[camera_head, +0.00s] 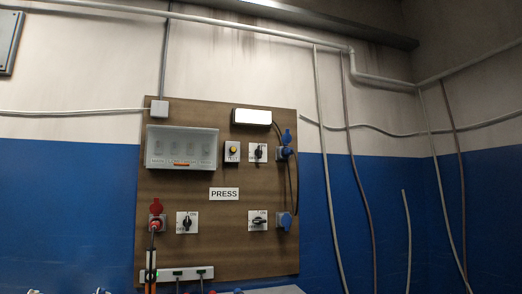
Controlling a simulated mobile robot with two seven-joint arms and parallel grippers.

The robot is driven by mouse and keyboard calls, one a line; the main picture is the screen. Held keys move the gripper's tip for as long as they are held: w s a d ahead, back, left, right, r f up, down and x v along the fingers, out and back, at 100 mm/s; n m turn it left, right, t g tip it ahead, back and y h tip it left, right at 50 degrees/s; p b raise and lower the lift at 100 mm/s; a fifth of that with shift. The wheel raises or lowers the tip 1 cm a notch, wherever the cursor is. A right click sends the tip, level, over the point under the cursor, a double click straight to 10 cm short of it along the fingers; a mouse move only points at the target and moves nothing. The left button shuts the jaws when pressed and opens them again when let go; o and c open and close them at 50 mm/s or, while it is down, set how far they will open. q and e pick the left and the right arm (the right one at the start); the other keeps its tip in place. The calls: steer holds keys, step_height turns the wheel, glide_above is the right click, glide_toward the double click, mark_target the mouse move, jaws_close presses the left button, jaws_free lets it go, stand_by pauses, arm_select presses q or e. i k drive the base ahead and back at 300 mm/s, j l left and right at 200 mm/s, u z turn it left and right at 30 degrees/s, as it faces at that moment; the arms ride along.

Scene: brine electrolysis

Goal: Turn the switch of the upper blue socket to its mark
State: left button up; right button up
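The upper blue socket (285,153) is at the right edge of a brown wooden panel, with a blue lid part (287,137) raised above it. A dark cable runs down beside it. Its switch (258,153), a black knob on a white plate, sits just to its left. The knob looks roughly upright; its plate's marks are too small to read. The lower blue socket (285,221) has a similar switch (257,221) beside it, with its knob tilted. Neither of my grippers can be made out, and nothing touches the switches.
The panel (230,260) also holds a grey box (182,147), a yellow button (232,149), a white lamp box (252,117), a PRESS sign (224,194), and a red socket (157,222) with its switch (187,222). A power strip (177,274) is below. Space before the upper switch looks clear.

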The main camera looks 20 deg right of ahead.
mark_target(259, 152)
steer(key=i+l+u, duration=0.15)
steer(key=i+l, duration=0.2)
steer(key=i+l+u, duration=0.1)
steer(key=i+l, duration=0.2)
steer(key=i+l+u, duration=0.15)
steer(key=i+l, duration=0.15)
steer(key=l, duration=0.2)
steer(key=i+l+u, duration=0.1)
steer(key=i+l, duration=0.15)
steer(key=l, duration=0.2)
